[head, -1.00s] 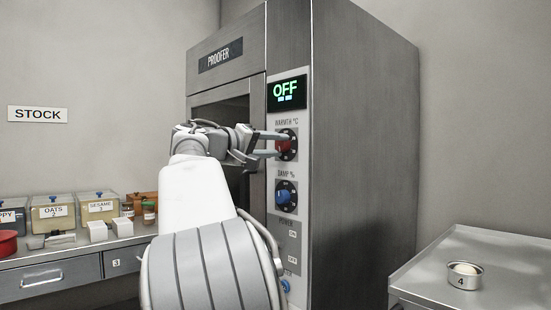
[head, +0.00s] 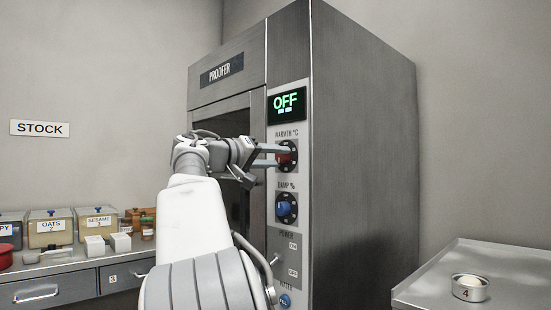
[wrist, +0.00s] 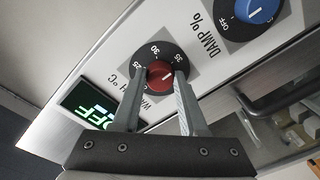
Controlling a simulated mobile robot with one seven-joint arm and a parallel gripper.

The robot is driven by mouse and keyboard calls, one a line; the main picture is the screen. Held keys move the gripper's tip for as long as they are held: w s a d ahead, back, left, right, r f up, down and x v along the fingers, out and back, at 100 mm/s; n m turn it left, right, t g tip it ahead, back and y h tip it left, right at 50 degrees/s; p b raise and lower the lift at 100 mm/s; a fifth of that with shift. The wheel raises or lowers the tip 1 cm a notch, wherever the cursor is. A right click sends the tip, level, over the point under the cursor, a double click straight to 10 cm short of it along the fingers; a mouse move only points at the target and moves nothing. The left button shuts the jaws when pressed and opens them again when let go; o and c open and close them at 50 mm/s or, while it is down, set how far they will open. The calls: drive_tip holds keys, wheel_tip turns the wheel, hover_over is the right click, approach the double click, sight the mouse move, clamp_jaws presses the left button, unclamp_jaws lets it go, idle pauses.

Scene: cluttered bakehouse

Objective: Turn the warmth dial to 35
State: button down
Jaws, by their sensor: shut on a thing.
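The warmth dial (head: 287,157) is a red knob on a black plate, high on the proofer's front panel under the display. My gripper (head: 281,156) reaches it from the left, with its fingers on either side of the knob. In the wrist view the red knob (wrist: 160,76) sits between the two fingertips (wrist: 159,79), shut on it. The plate shows 25, 30 and 35. A pale mark on the knob points toward the 35 side, but its exact reading is unclear. The display (head: 286,103) reads OFF.
The blue damp dial (head: 286,209) is just below, with the power switch (head: 277,260) and blue water button (head: 285,301) lower. A counter with lidded bins (head: 50,232) stands left. A steel table (head: 510,262) with a tin (head: 469,288) marked 4 stands right.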

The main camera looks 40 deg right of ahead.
drive_tip(key=shift+c, duration=2.2)
unclamp_jaws()
drive_tip(key=s+a, duration=0.2)
drive_tip(key=a, duration=1.5)
drive_tip(key=shift+s+p, duration=0.15)
drive_tip(key=shift+p, duration=0.15)
drive_tip(key=shift+a, duration=0.1)
